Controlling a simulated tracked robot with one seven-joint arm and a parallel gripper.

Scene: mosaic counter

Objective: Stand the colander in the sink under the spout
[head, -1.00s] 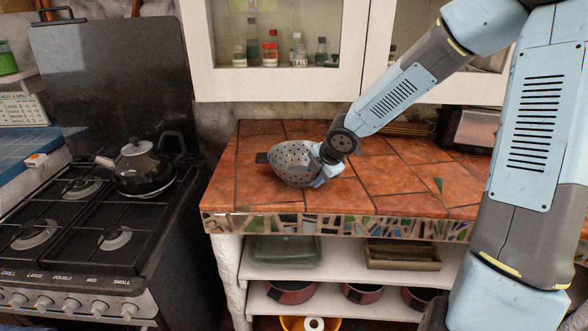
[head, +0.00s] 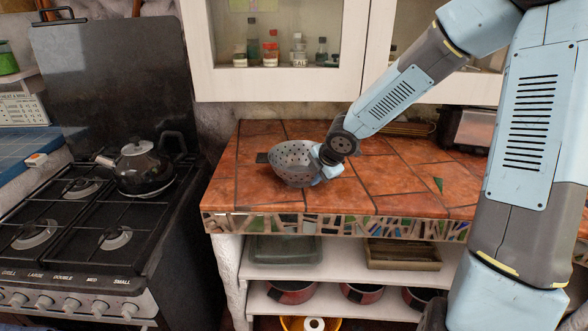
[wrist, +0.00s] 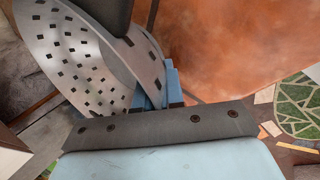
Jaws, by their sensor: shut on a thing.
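The colander (head: 291,165) is a grey metal bowl with dark holes and a dark handle on its left side. It is on or just above the tiled counter near the left end; I cannot tell whether it touches the tiles. My gripper (head: 324,164) is shut on the colander's right side. In the wrist view the colander (wrist: 75,60) fills the upper left, tilted in the picture, and the blue fingers of my gripper (wrist: 160,88) are at its rim. The sink and the spout are not in view.
The orange tiled counter (head: 395,183) has clear room right of the colander. A toaster (head: 468,129) stands at the back right. A stove with a black kettle (head: 146,166) is at the left, across a gap. Glass-doored cabinets (head: 279,82) hang above.

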